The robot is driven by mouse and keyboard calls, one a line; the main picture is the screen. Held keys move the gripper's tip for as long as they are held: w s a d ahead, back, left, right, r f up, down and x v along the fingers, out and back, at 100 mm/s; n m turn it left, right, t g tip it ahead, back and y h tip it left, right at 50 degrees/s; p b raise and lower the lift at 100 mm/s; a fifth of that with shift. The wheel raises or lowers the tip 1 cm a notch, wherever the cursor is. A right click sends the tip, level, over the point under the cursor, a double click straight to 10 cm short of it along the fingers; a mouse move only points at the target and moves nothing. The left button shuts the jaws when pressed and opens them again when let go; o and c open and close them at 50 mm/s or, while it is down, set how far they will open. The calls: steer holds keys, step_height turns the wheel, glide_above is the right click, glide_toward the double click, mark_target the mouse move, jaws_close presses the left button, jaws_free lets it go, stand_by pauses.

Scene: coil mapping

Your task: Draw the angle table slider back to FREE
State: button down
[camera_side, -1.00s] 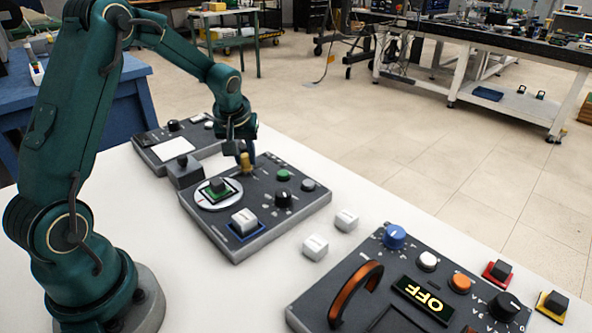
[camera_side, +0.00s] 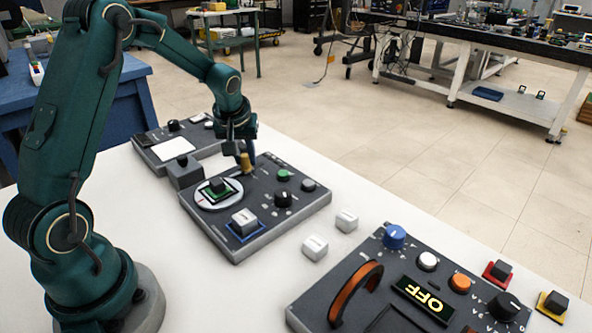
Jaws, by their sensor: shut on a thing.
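The angle table panel (camera_side: 257,225) is a dark box in the middle of the white table, with a round white dial (camera_side: 218,194) carrying a green and black block. A small brass-yellow slider knob (camera_side: 246,162) stands at the panel's far edge. My gripper (camera_side: 243,152) points down over the knob and is shut on it. The fingertips partly hide the knob, and the slider's labels are too small to read.
A green button (camera_side: 283,175) and a black knob (camera_side: 283,199) sit right of the slider. Another panel (camera_side: 176,147) stands behind left.

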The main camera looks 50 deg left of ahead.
mark_target(260, 161)
steer(key=shift+w, duration=1.8)
steer(key=c, duration=0.7)
jaws_free()
steer(key=shift+v, duration=2.6)
steer(key=shift+d, duration=0.1)
